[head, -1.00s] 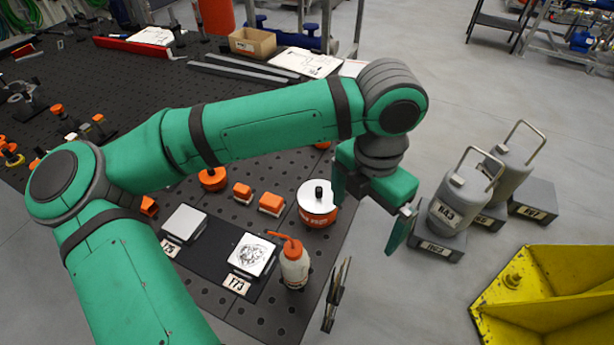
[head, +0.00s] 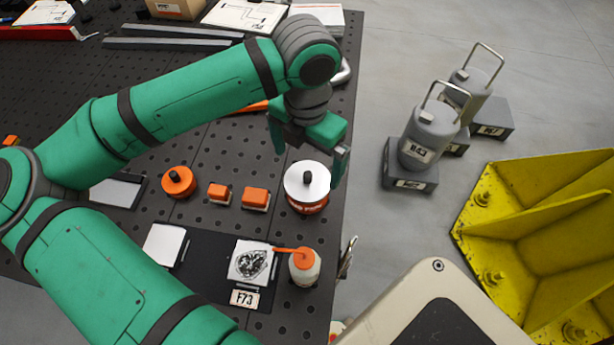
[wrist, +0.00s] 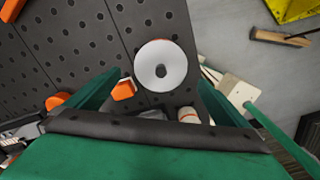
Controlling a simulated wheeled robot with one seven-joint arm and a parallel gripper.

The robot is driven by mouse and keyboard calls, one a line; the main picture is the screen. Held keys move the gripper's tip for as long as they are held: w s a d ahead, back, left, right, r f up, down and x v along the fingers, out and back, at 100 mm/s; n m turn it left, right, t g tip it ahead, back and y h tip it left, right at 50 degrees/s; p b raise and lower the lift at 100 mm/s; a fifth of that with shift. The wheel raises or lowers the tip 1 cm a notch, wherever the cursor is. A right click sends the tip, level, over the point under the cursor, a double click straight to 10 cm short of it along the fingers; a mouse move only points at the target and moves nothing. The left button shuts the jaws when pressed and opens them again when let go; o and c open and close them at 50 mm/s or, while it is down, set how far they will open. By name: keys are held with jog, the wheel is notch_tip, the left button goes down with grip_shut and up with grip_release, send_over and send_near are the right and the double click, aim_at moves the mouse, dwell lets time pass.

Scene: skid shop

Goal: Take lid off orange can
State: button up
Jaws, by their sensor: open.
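The orange can (head: 308,207) stands upright on the dark perforated table near its right edge. Its round silver lid (head: 293,187) with a black knob sits on top. In the wrist view the lid (wrist: 151,72) shows from above and hides most of the can. My gripper (head: 308,165) is open and empty, just behind and above the can in the head view. In the wrist view its green fingers (wrist: 165,95) are spread to either side, with the lid ahead between and beyond them. I see no contact with the lid or knob.
A squeeze bottle (head: 304,268) with an orange spout stands in front of the can. Small orange blocks (head: 256,198) and an orange round piece (head: 178,182) lie to its left. Grey canisters (head: 427,135) and a yellow steel frame (head: 540,235) stand off the table to the right.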

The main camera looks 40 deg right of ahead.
aim_at(308, 174)
jog(key=shift+s+d+f, duration=0.1)
jog(key=shift+f, duration=2.6)
jog(key=c, duration=0.9)
